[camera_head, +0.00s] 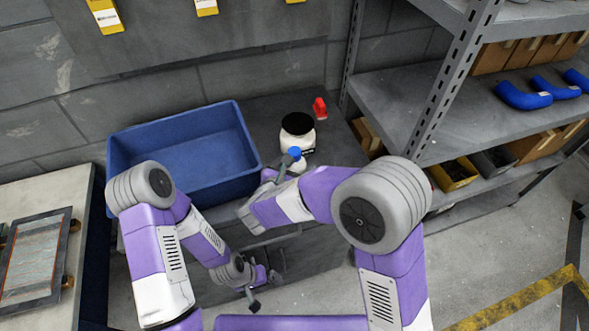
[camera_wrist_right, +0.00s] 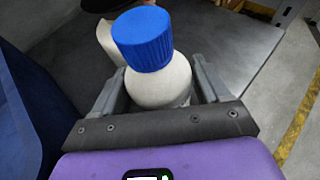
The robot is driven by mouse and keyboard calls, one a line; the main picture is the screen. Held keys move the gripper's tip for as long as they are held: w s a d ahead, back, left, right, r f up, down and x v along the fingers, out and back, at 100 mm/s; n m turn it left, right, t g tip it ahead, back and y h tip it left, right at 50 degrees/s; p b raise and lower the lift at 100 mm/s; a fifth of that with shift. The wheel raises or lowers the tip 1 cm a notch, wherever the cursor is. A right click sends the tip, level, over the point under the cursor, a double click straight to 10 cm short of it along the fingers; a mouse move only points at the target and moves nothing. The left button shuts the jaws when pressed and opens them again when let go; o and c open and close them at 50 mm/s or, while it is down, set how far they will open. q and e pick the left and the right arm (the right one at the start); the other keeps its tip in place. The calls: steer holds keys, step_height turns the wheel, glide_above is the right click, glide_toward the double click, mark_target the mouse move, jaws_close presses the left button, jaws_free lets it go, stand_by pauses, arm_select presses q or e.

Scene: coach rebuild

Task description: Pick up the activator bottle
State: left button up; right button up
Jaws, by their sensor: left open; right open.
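The bottle (camera_wrist_right: 160,80), white with a blue cap, stands on the dark bench top between the fingers of my right gripper in the right wrist view. In the head view its blue cap (camera_head: 295,153) shows just past my right gripper (camera_head: 284,168), which hides part of its body. My right gripper is open, with one finger on each side of the bottle; I cannot tell whether they touch it. My left gripper (camera_head: 254,291) is open and low in front of the bench, away from the bottle.
A white jar with a black lid (camera_head: 297,126) stands right behind the bottle. A red object (camera_head: 320,108) lies farther back. A blue bin (camera_head: 118,154) sits to the left. A metal shelf (camera_head: 400,90) stands on the right.

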steer(key=shift+c, duration=0.3)
steer(key=shift+r, duration=0.1)
steer(key=c, duration=0.8)
